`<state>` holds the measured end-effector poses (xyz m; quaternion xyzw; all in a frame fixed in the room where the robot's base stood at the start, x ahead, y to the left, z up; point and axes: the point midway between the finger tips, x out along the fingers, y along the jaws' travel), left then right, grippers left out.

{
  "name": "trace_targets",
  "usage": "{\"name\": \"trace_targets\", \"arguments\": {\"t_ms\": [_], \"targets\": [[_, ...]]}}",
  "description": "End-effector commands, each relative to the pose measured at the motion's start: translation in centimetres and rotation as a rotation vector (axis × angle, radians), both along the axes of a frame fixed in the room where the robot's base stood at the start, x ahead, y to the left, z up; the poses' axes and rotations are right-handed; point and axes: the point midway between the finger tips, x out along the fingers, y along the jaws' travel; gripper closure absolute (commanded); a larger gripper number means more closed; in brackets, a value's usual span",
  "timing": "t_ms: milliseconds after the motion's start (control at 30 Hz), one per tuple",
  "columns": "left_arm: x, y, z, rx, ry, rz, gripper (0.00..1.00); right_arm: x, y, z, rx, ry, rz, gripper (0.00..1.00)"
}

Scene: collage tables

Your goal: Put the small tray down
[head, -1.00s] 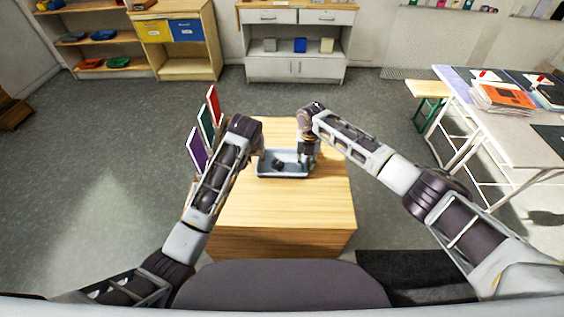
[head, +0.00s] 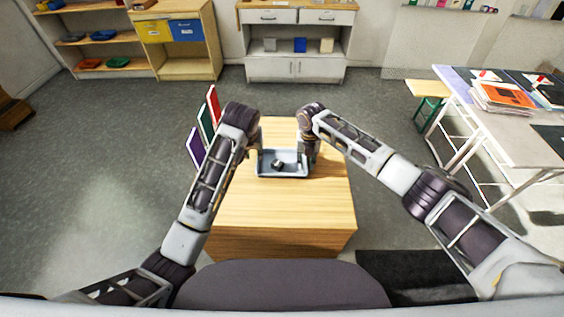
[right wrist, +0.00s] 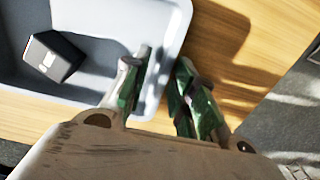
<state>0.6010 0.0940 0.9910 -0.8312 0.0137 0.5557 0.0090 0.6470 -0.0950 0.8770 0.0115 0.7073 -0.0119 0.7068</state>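The small tray (head: 296,171) is pale blue-grey and shallow, and looks level at the table's middle. A small dark block (head: 278,163) lies in it; the block also shows in the right wrist view (right wrist: 52,56). My right gripper (right wrist: 165,62) is at the tray's right wall, with one finger inside and one outside. Its fingers are apart, with a gap beside the rim. My left gripper (head: 253,160) is at the tray's left end, mostly hidden by its own arm, so its fingers cannot be made out. I cannot tell whether the tray touches the wood.
The wooden table (head: 285,215) is clear in front of the tray. Coloured panels (head: 196,148) stand along its left side. A white table (head: 510,135) with papers is at the right. Shelves (head: 180,45) and a white cabinet (head: 295,68) line the back.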

Motion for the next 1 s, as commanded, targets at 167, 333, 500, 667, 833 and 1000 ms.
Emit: {"name": "trace_targets", "arguments": {"t_ms": [167,333,500,667,833,1000], "targets": [[0.0,0.0,0.0,0.000,0.000,0.000,0.73,0.1,0.0,0.5,0.001,-0.001,0.000,0.73],[0.0,0.0,0.0,0.000,0.000,0.000,0.73,0.1,0.0,1.9,0.001,-0.001,0.000,0.73],[0.0,0.0,0.0,0.000,0.000,0.000,0.73,0.1,0.0,4.2,0.002,-0.003,0.001,0.73],[0.0,0.0,0.0,0.000,0.000,0.000,0.73,0.1,0.0,6.6,0.000,-0.002,0.000,0.73],[0.0,0.0,0.0,0.000,0.000,0.000,0.73,0.1,0.0,9.1,0.001,-0.002,0.000,0.73],[0.0,0.0,0.0,0.000,0.000,0.000,0.73,0.1,0.0,10.9,0.000,-0.001,0.001,0.73]]}}
